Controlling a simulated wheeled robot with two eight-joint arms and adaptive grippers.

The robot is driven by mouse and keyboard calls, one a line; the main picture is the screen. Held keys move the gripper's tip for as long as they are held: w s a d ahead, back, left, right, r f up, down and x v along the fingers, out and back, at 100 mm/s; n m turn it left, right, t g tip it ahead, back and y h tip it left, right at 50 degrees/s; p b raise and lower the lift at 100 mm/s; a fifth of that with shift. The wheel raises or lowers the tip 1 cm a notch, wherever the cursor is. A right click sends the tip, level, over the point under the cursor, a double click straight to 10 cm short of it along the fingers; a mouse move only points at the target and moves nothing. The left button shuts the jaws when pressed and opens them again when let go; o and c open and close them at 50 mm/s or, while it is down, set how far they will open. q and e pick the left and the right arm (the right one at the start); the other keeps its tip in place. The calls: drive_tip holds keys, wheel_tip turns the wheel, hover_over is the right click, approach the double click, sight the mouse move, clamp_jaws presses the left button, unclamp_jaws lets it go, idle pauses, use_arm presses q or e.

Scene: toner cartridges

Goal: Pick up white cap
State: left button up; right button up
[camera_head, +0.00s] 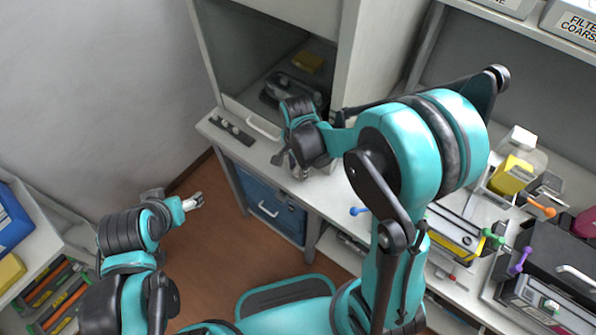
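A white cap (522,138) sits on top of a translucent bottle with a yellow label (513,176) on the bench at the right. My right gripper (290,165) is well to the left of it, over the left part of the bench in front of the cabinet. Its dark fingers point down and look spread apart. A small pale object beside its fingers is partly hidden, and I cannot tell what it is. My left gripper (193,201) is low over the floor near the left wall, far from the cap. Its light fingertips are too small to judge.
The open cabinet (262,124) holds a dark device and a yellow item. A blue drawer unit (268,208) is under the bench. A black box (555,258) and coloured-handled tools crowd the bench's right. A shelf with labelled boxes (570,22) hangs above. Bins stand at the lower left.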

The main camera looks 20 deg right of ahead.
drive_tip(key=c, duration=0.5)
